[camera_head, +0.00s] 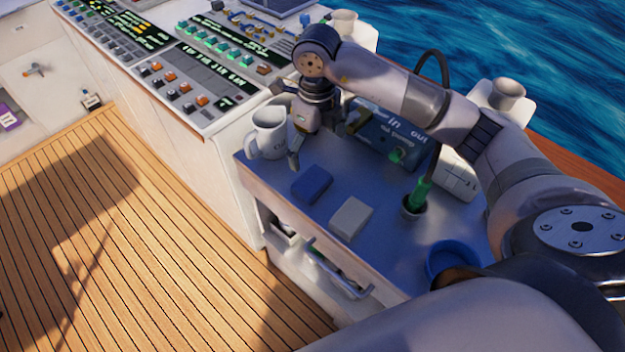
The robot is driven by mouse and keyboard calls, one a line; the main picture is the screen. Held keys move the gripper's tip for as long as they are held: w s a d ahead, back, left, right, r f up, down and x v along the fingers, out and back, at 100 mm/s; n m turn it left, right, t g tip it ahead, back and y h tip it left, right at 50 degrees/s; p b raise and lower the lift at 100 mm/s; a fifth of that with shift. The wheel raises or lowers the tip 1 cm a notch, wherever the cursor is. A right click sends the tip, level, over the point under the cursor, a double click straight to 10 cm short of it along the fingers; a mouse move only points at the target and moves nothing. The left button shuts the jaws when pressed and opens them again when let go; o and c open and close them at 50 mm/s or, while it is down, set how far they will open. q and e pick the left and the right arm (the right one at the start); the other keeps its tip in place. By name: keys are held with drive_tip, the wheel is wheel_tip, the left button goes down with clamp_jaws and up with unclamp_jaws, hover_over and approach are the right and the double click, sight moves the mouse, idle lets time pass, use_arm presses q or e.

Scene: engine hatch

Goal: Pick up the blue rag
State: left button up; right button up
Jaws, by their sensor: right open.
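The blue rag (312,184) is a small folded dark-blue block lying flat on the blue-grey counter top (285,207), near its front edge. My right gripper (304,138) hangs above and behind the rag, close to the white mug, with its fingers apart. It is apart from the rag, and nothing shows between its fingers. My left gripper is not in view.
A white mug (268,134) stands left of the rag. A light grey block (350,217) lies right of it. Farther right are a green-handled tool in a cup (412,208) and a blue round bowl (452,261). A control panel (190,75) stands at the left.

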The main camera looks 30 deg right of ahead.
hover_over(312, 179)
drive_tip(key=f, duration=0.5)
drive_tip(key=shift+s+d+p, duration=0.2)
drive_tip(key=shift+d+p, duration=0.1)
drive_tip(key=shift+d, duration=0.05)
drive_tip(key=f, duration=0.1)
drive_tip(key=f+p, duration=0.1)
drive_tip(key=f, duration=0.2)
drive_tip(key=shift+w+a+f+p, duration=0.1)
drive_tip(key=shift+a+f+p, duration=0.25)
drive_tip(key=shift+f, duration=0.3)
drive_tip(key=shift+c, duration=0.2)
drive_tip(key=c, duration=1.2)
drive_tip(key=shift+o, duration=0.2)
drive_tip(key=shift+r, duration=0.1)
wheel_tip(312, 179, up, 20)
drive_tip(key=b, duration=0.2)
